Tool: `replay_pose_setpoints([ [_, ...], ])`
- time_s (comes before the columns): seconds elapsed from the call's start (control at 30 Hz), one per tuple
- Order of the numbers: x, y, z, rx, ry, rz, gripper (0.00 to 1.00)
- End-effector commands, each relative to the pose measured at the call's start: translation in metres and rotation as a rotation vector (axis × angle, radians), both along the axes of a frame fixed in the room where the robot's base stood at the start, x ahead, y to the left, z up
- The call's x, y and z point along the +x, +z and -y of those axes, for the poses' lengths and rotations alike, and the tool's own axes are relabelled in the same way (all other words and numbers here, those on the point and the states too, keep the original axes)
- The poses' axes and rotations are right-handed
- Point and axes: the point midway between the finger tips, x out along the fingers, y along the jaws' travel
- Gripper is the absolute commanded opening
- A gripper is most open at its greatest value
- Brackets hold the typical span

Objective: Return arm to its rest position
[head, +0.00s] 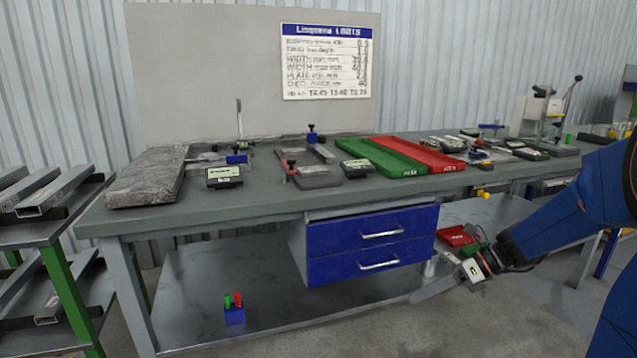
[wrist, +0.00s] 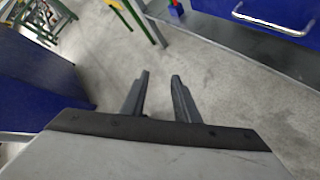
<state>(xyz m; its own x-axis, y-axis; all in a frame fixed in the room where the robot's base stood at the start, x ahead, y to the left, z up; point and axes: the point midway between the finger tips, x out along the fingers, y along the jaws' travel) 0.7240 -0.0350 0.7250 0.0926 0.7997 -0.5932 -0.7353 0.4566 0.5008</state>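My arm (head: 565,212), blue with a dark wrist, reaches in from the right edge of the head view and slopes down to the left. My gripper (head: 456,268) is low in front of the bench, to the right of the blue drawers; its fingers are too small there to make out clearly. In the wrist view the gripper (wrist: 161,75) has its two dark fingers apart, with only bare concrete floor showing between them. It is open and holds nothing.
The grey bench (head: 270,203) carries a granite block (head: 148,178), gauges, and green (head: 385,157) and red (head: 420,152) strips. Blue drawers (head: 372,243) hang below. A small blue holder (head: 234,315) stands on the lower shelf. A rack (head: 55,232) stands left. Front floor (head: 480,325) is clear.

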Motion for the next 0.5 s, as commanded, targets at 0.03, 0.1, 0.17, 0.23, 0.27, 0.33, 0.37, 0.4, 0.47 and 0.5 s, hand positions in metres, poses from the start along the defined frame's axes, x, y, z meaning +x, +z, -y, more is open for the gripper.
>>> replay_pose_setpoints([
  [0.03,-0.013,0.004,-0.006,-0.045,0.061,0.058,0.28],
  [0.1,-0.03,0.007,-0.011,-0.108,0.152,0.142,0.28],
  [0.17,-0.044,0.009,-0.014,-0.162,0.233,0.213,0.28],
  [0.23,-0.061,0.011,-0.017,-0.223,0.33,0.294,0.28],
  [0.27,-0.068,0.012,-0.018,-0.25,0.372,0.329,0.28],
  [0.33,-0.083,0.013,-0.019,-0.308,0.471,0.409,0.28],
  [0.37,-0.09,0.014,-0.02,-0.334,0.515,0.443,0.28],
  [0.4,-0.099,0.015,-0.02,-0.367,0.574,0.487,0.28],
  [0.47,-0.111,0.016,-0.019,-0.416,0.663,0.553,0.28],
  [0.5,-0.119,0.017,-0.018,-0.448,0.722,0.596,0.28],
])
